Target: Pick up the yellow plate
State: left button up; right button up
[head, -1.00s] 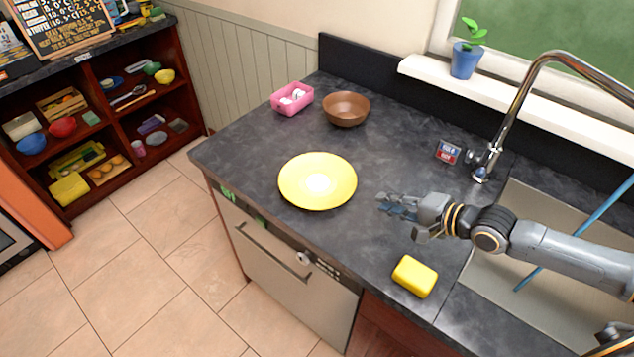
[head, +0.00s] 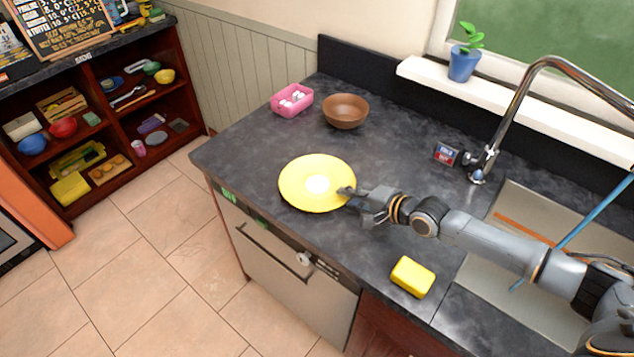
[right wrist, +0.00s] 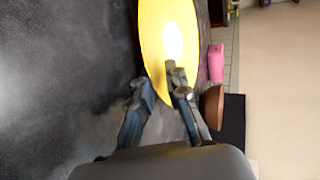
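The yellow plate (head: 305,178) lies flat on the dark countertop. It also shows in the right wrist view (right wrist: 165,25), with its near rim by my fingers. My right gripper (head: 348,195) is at the plate's right rim. In the right wrist view its two fingers (right wrist: 156,82) are spread apart, one overlapping the plate in the picture and the other just outside its rim. I cannot tell whether either finger touches the plate. My left gripper is not in view.
A yellow sponge (head: 413,277) lies near the counter's front edge. A brown bowl (head: 345,113) and a pink container (head: 291,103) stand behind the plate. The sink (head: 520,225) and tall faucet (head: 497,130) are at right. The counter left of the plate is clear.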

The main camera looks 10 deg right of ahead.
jog(key=shift+s, duration=0.15)
grip_shut()
jog(key=shift+r, duration=0.15)
jog(key=shift+r, duration=0.25)
notch_tip(320, 180, up, 2)
jog(key=shift+r, duration=0.1)
jog(key=s+a+r, duration=0.2)
jog(key=s+r, duration=0.3)
jog(key=s, duration=0.1)
jog(key=s+a+r+b, duration=0.1)
jog(key=s+a+r, duration=0.1)
jog(key=s+r, duration=0.3)
jog(key=shift+s+a, duration=0.25)
jog(key=shift+s, duration=0.85)
jog(key=shift+r, duration=0.1)
